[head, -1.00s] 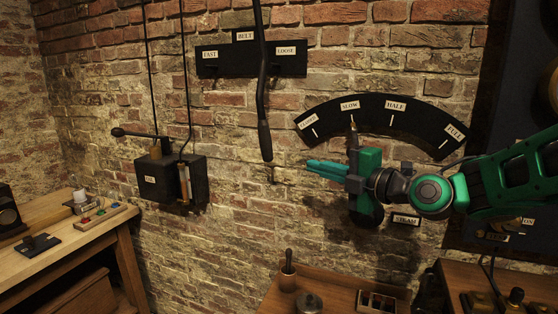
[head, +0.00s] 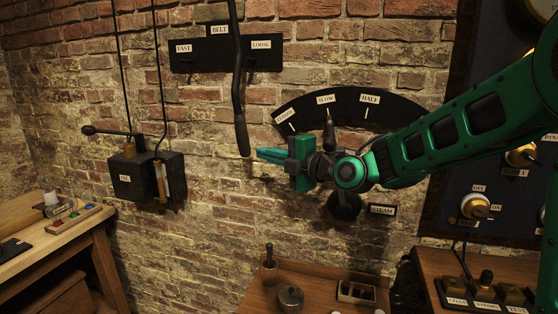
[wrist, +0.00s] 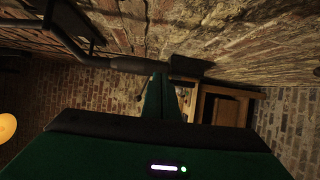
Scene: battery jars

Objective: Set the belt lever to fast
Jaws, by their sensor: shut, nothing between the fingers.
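The belt lever (head: 239,100) is a long dark rod hanging down the brick wall, with a thicker grip at its lower end. It crosses the black belt plate (head: 205,54) between the FAST label (head: 184,47) on the left and the LOOSE label (head: 261,44) on the right. My gripper (head: 262,154) is shut and empty, pointing left just right of the lever's lower end; whether they touch I cannot tell. In the wrist view the lever (wrist: 95,60) runs across just beyond my closed fingers (wrist: 162,96).
The steam arc plate (head: 400,105) with its upright lever (head: 329,130) is behind and above my gripper. A black OIL box (head: 130,180) with a side handle is on the wall to the left. A wooden bench (head: 225,300) stands below. The wall between lever and box is clear.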

